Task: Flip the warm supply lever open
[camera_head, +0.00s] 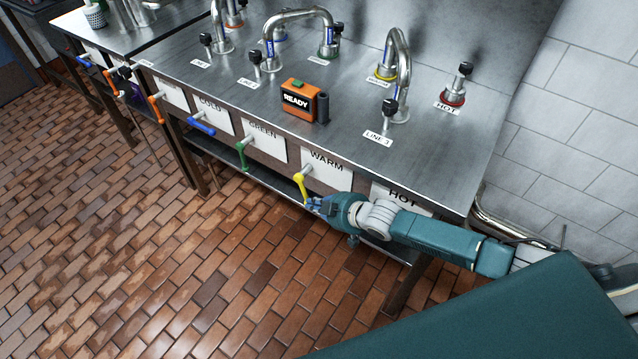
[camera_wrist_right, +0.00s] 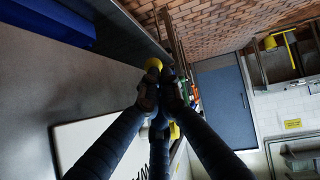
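The warm supply lever (camera_head: 299,184) is yellow and hangs down from its valve stem in front of the white WARM plate (camera_head: 326,171). My right gripper (camera_head: 312,204) reaches in from the right, at the lever's lower end. In the right wrist view the dark fingers (camera_wrist_right: 160,96) are drawn together over the middle of the lever, shut on it. Yellow parts of the lever (camera_wrist_right: 153,65) show on both sides of the fingertips; the gripped part is hidden. My left gripper is in neither view.
The HOT plate (camera_head: 402,198) is partly behind my right arm. An orange READY box (camera_head: 299,100) stands on the steel counter (camera_head: 215,80) among several taps. The brick floor in front is clear.

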